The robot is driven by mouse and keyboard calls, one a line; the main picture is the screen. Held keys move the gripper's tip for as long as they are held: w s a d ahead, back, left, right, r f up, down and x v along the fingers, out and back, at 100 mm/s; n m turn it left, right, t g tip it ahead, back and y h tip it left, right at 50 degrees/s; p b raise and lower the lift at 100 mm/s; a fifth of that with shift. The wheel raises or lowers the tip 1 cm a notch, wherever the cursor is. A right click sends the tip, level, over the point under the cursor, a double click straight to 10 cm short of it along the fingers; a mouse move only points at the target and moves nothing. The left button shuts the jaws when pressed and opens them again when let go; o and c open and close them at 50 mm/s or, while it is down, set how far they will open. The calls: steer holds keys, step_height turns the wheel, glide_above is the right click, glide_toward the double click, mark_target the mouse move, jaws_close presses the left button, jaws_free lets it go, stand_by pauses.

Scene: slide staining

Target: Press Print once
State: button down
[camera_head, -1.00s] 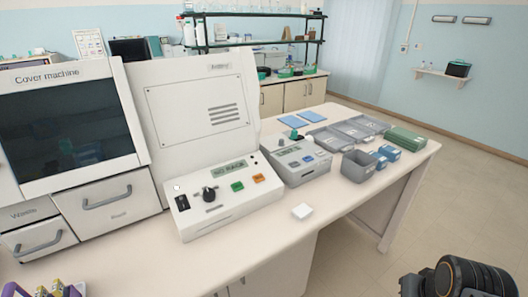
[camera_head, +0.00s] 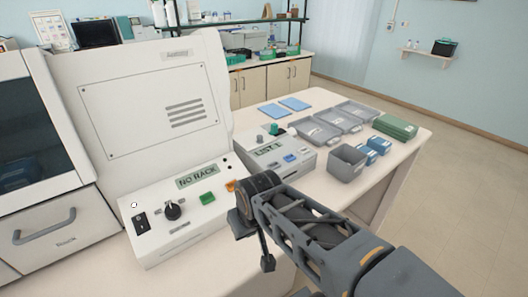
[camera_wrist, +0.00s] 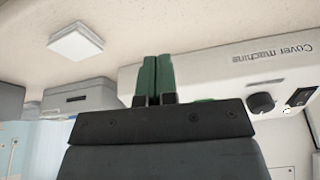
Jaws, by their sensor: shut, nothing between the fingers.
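A grey list device (camera_head: 292,172) stands on the bench with a display (camera_head: 268,148) reading LIST 1. Small blue buttons (camera_head: 290,157) and a green knob (camera_head: 275,130) are on its top. The button labels are too small to read, so I cannot tell which is Print. It also shows upside down in the wrist view (camera_wrist: 85,104). My gripper (camera_wrist: 152,62) has green fingers, shut and empty, apart from the device. In the head view my arm crosses in front of the bench, and the green fingers are not visible there.
The cover machine panel (camera_head: 160,232) with a NO RACK display, black knob and green button stands left of the device. A white square block (camera_wrist: 75,41) lies on the bench. Grey trays (camera_head: 315,132), a grey bin (camera_head: 346,164) and blue boxes (camera_head: 372,152) stand to the right.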

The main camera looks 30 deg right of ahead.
steer(key=shift+s+d, duration=0.15)
steer(key=shift+d, duration=0.1)
steer(key=w+d+r+m+y+p, duration=0.1)
steer(key=w+r+m+p, duration=0.2)
steer(key=w+r+m, duration=0.1)
step_height(320, 180, up, 9)
steer(key=m+t+y+p, duration=0.2)
steer(key=m+t+p, duration=0.45)
steer(key=m, duration=1.25)
glide_above(289, 158)
steer(key=p, duration=0.1)
steer(key=shift+d+r+g, duration=0.1)
steer(key=shift+g, duration=0.65)
step_height(289, 158, down, 9)
steer(key=b, duration=0.7)
steer(key=shift+r, duration=0.1)
